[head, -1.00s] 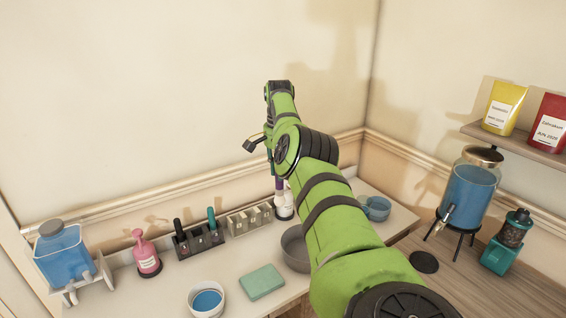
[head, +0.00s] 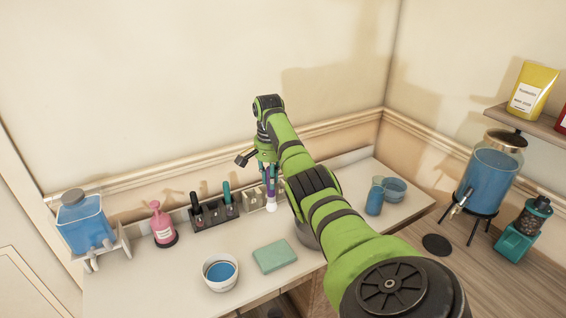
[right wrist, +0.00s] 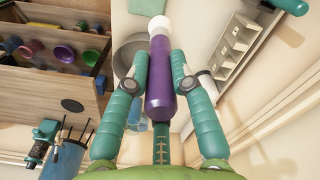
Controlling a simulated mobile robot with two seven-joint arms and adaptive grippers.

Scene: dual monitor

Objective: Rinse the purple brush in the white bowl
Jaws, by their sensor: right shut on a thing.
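The purple brush (head: 267,186) is held upright in my right gripper (head: 267,171), with its white tip pointing down. In the right wrist view the purple handle (right wrist: 160,85) lies between the two fingers of the right gripper (right wrist: 161,62), which are shut on it. The white bowl (head: 221,287) holds blue liquid and stands at the front of the white counter, to the left of and nearer than the brush. The brush is apart from the bowl, close to the pale rack. My left gripper is not in view.
A dark rack (head: 213,216) and a pale rack (head: 254,200) stand along the wall. A green sponge-like block (head: 275,256) lies right of the bowl. A grey bowl (head: 304,236) is partly hidden by my arm. A blue cup (head: 375,198) stands at right.

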